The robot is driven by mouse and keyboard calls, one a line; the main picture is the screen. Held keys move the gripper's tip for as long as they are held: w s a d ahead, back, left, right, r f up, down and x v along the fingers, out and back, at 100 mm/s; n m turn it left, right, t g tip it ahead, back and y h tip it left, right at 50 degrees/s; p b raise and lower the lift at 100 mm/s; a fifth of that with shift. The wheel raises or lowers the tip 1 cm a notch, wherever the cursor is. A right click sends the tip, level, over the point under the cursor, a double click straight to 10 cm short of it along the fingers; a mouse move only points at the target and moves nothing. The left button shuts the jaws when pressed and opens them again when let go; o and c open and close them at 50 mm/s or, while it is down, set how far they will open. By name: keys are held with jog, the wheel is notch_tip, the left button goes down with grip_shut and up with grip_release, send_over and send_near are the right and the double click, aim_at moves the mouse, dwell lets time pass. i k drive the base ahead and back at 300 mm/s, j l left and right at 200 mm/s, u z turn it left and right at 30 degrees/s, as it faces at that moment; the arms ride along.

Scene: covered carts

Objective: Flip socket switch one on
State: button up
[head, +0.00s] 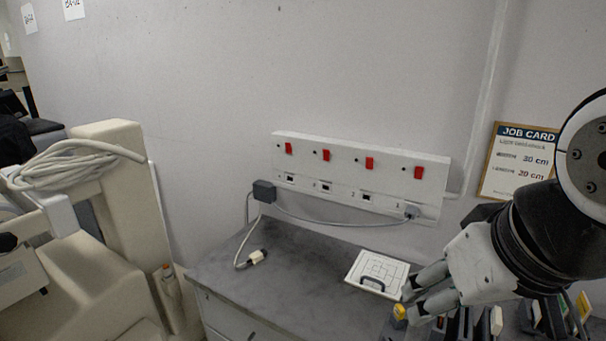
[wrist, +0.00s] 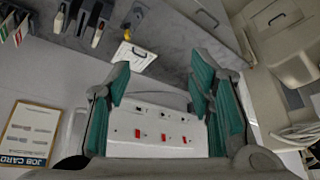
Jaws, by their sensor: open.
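A white socket panel (head: 345,170) is fixed to the grey wall above a worktop, with several red switches in a row. The leftmost red switch (head: 289,148) and the rightmost red switch (head: 418,172) show clearly in the head view. The number marks are too small to read, and I cannot tell switch positions. My gripper (head: 408,300) is open and empty, low at the right, in front of and below the panel's right end. In the wrist view the panel (wrist: 150,150) appears upside down beyond my open fingers (wrist: 162,75), with three red switches visible and part hidden.
A plug (head: 411,212) sits in the right end; its cable runs left to a dark adapter (head: 264,191). A job card (head: 515,160) hangs right. A beige machine (head: 110,200) stands left.

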aim_at(419, 169)
jog(key=i+j+z, duration=0.15)
jog(key=z, duration=0.25)
jog(key=j+z, duration=0.4)
jog(key=i+j+z, duration=0.15)
jog(key=z, duration=0.25)
